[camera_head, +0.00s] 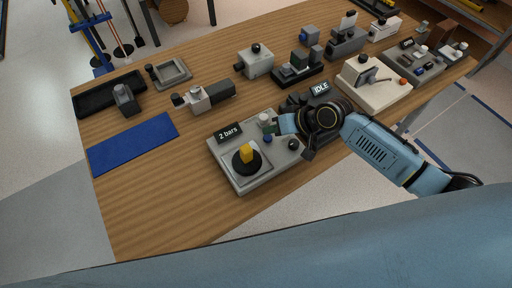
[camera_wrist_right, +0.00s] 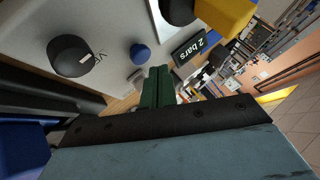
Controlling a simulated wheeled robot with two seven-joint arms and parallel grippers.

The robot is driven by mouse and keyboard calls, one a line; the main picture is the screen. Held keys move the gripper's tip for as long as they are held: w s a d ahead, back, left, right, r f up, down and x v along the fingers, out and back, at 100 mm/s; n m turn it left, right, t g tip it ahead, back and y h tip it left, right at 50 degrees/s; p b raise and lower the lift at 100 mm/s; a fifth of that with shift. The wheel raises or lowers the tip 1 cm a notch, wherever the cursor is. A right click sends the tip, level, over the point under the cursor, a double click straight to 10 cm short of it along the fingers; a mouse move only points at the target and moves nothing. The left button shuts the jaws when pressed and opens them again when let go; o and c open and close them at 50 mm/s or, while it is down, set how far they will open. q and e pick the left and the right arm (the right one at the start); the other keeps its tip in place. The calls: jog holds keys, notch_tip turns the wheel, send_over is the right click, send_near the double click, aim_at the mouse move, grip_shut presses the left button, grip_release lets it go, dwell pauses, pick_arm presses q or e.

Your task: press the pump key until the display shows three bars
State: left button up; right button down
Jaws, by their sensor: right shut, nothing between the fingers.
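A grey box (camera_head: 228,172) at the table's front edge carries a display (camera_head: 229,133) reading "2 bars". The display also shows in the right wrist view (camera_wrist_right: 190,48). On the box are a blue round button (camera_head: 267,139), a black knob (camera_head: 293,144) and a yellow handle (camera_head: 246,154) on a black disc. The blue button is clear in the right wrist view (camera_wrist_right: 140,53); no label marks it as the pump key. My right gripper (camera_head: 271,128) is over the box's back edge, shut and empty. Its green fingertips (camera_wrist_right: 157,70) are near the blue button; contact cannot be told. My left gripper is out of view.
An "IDLE" display (camera_head: 320,88) stands behind my right wrist. A cream box with a lever (camera_head: 372,88) is to the right. A blue mat (camera_head: 133,143) lies left, with bare wood between it and the grey box. Several fixtures line the back.

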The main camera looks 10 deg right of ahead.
aim_at(271, 139)
jog(key=shift+f, duration=0.1)
dwell(0.3)
jog(key=shift+f, duration=0.4)
jog(key=shift+f+b, duration=0.5)
jog(key=shift+f, duration=0.1)
dwell(0.6)
jog(key=shift+r+p, duration=1.05)
jog(key=shift+p, duration=0.05)
notch_tip(271, 139, up, 6)
jog(key=p, duration=0.6)
